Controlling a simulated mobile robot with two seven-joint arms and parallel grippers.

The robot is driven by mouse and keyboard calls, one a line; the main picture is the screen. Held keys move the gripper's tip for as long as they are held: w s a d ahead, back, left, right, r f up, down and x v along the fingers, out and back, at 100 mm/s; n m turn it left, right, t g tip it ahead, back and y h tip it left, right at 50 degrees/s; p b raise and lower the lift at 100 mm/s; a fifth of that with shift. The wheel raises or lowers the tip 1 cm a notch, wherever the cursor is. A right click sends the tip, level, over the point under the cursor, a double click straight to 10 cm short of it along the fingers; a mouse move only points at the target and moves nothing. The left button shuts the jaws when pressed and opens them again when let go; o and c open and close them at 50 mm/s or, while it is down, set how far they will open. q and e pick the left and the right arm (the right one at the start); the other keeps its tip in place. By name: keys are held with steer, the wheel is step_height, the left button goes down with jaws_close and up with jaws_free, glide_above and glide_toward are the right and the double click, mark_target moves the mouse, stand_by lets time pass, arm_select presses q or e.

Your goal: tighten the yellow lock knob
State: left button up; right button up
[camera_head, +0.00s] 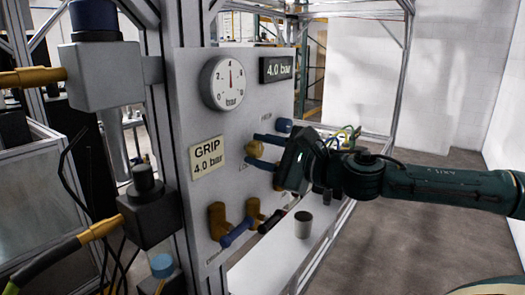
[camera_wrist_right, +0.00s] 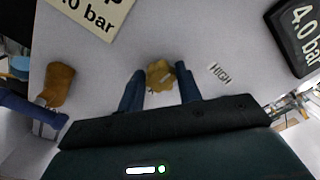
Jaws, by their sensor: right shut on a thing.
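The yellow lock knob (camera_head: 254,148) sits on the grey upright panel, right of the GRIP 4.0 bar label. My right gripper (camera_head: 252,149) reaches in from the right, with one blue finger above the knob and one below. In the right wrist view, the lobed yellow knob (camera_wrist_right: 160,76) lies between the two blue fingers of my right gripper (camera_wrist_right: 160,70), which is shut on it. Part of the text beside the knob is hidden by the gripper in the head view. My left gripper is not in view.
A grey cup (camera_head: 303,225) stands on the ledge below. Open floor lies to the right.

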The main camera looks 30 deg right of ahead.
steer(key=m, duration=0.5)
steer(key=shift+m, duration=0.4)
steer(key=m, duration=0.2)
steer(key=shift+m, duration=0.3)
steer(key=m, duration=0.4)
steer(key=shift+d+m, duration=0.1)
steer(key=shift+m, duration=0.2)
steer(key=m, duration=0.4)
steer(key=shift+m+b, duration=0.3)
steer(key=shift+b, duration=0.1)
steer(key=m, duration=0.3)
steer(key=shift+w+d+m+b, duration=0.1)
steer(key=shift+m+b, duration=0.2)
steer(key=m, duration=0.4)
steer(key=shift+f+b, duration=0.1)
steer(key=shift+b, duration=0.3)
steer(key=m+b, duration=0.1)
steer(key=m, duration=0.4)
steer(key=shift+f+m, duration=0.1)
steer(key=shift+m, duration=1.1)
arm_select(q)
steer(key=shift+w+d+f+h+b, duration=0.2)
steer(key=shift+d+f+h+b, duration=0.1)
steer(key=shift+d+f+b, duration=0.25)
arm_select(e)
steer(key=shift+m, duration=1.2)
